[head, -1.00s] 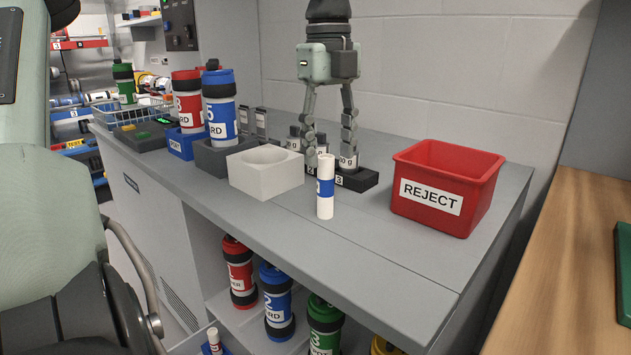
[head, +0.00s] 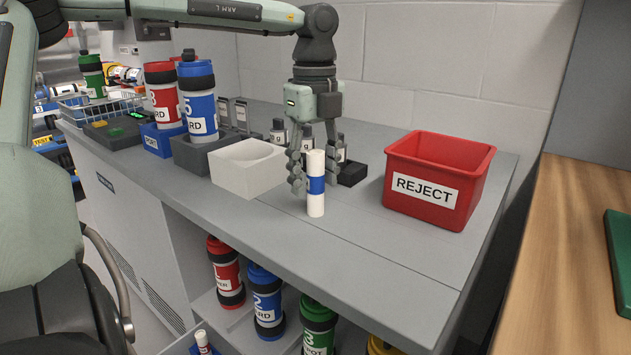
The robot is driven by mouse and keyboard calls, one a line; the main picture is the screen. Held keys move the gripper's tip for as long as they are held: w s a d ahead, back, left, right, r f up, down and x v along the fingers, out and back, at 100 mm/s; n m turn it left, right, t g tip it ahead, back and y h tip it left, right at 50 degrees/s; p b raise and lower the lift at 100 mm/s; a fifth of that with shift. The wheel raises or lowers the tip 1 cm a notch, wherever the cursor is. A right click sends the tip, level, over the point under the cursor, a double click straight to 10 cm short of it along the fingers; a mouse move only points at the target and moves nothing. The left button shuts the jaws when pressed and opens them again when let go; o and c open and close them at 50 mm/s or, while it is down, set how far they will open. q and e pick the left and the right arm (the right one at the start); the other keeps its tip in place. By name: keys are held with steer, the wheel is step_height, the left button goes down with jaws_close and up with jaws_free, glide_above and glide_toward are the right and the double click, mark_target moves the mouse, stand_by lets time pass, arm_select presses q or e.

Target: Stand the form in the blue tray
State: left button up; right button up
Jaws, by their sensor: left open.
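The form is a white roll with a blue band (head: 316,186) in the head view, standing upright on the grey counter. My left gripper (head: 315,178) points down over it, open, with one finger on each side of the form in the picture. I cannot tell whether the fingers touch it. A blue tray (head: 195,349) shows partly at the bottom edge, low by the shelf, with a red-banded white roll in it. A blue holder (head: 157,143) on the counter carries a red canister. My right gripper is not in view.
A white block with a round hollow (head: 240,176) stands left of the form, and a red REJECT bin (head: 432,212) stands right. Small weights on a black block (head: 352,174) are close behind my gripper. The counter front is clear.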

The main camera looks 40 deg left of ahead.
mark_target(312, 152)
arm_select(q)
steer(key=shift+f, duration=0.5)
steer(key=c, duration=1)
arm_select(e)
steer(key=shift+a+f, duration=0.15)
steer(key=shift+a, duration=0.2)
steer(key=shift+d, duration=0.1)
arm_select(q)
steer(key=shift+r, duration=0.3)
steer(key=r, duration=0.4)
steer(key=shift+s+a, duration=0.1)
steer(key=shift+s, duration=0.1)
steer(key=s+a+r+b, duration=0.1)
steer(key=s+a+r, duration=0.1)
steer(key=s, duration=0.3)
steer(key=s+a+r+b, duration=0.1)
steer(key=s+a+r, duration=0.1)
steer(key=s+r, duration=0.2)
steer(key=shift+s+r, duration=0.2)
steer(key=shift+s, duration=0.6)
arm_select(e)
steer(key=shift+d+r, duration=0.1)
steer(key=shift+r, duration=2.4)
